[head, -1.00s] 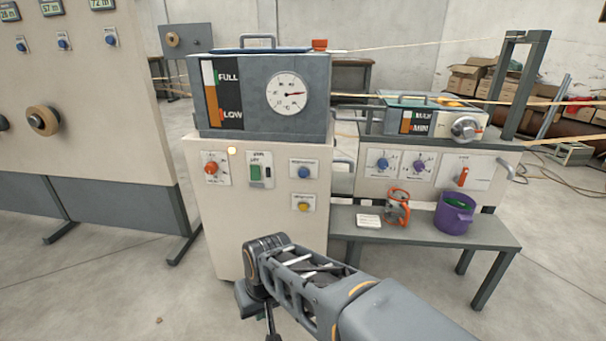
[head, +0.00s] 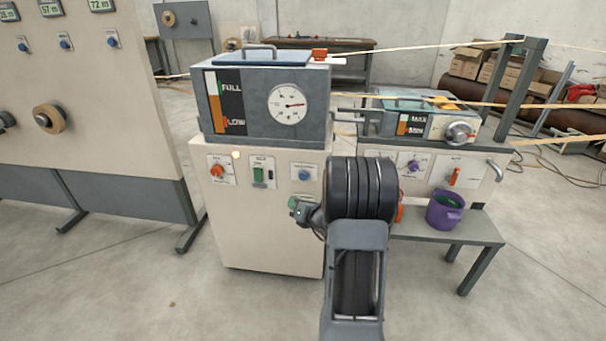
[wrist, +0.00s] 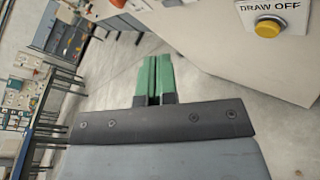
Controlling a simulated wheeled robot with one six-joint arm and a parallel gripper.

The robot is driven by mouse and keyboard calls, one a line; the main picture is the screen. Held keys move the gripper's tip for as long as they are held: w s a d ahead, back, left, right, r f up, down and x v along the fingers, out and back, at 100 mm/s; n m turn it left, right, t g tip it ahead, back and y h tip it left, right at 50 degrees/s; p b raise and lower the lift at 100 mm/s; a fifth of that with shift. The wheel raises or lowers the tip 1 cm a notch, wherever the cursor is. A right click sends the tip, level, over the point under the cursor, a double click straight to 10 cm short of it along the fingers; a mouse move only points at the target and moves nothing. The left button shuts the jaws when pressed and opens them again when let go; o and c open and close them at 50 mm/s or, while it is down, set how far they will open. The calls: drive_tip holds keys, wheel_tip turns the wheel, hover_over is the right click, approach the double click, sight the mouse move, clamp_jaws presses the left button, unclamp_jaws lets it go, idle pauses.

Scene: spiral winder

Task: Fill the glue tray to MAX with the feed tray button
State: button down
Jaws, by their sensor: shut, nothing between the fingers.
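The glue tray (head: 372,124) is the low grey box on the right bench, with a MAX/MIN level gauge (head: 411,124). An orange strip shows on the gauge; its exact level is too small to read. A blue button (head: 304,174) sits on the front of the tall cabinet; its label is too small to read. My gripper (head: 293,203) is in front of the cabinet, below and slightly left of that button. In the wrist view my gripper's green fingers (wrist: 154,78) are shut with nothing between them. The yellow DRAW OFF button (wrist: 268,28) is at the upper right.
The cabinet (head: 260,235) carries a tank (head: 258,125) with a FULL/LOW gauge and a round dial. A purple bucket (head: 445,211) stands on a low bench.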

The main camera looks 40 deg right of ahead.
sight(303, 177)
drive_tip(key=shift+s+d+f+m+h, duration=0.1)
drive_tip(key=shift+d+m+h, duration=0.5)
drive_tip(key=shift+d+m, duration=0.15)
drive_tip(key=w+d, duration=0.6)
drive_tip(key=shift+w, duration=0.2)
drive_tip(key=shift+w+d, duration=0.1)
drive_tip(key=shift+d, duration=0.05)
idle(2.0)
drive_tip(key=shift+w+d, duration=0.2)
drive_tip(key=shift+w+d, duration=0.25)
drive_tip(key=shift+w, duration=0.05)
idle(3.8)
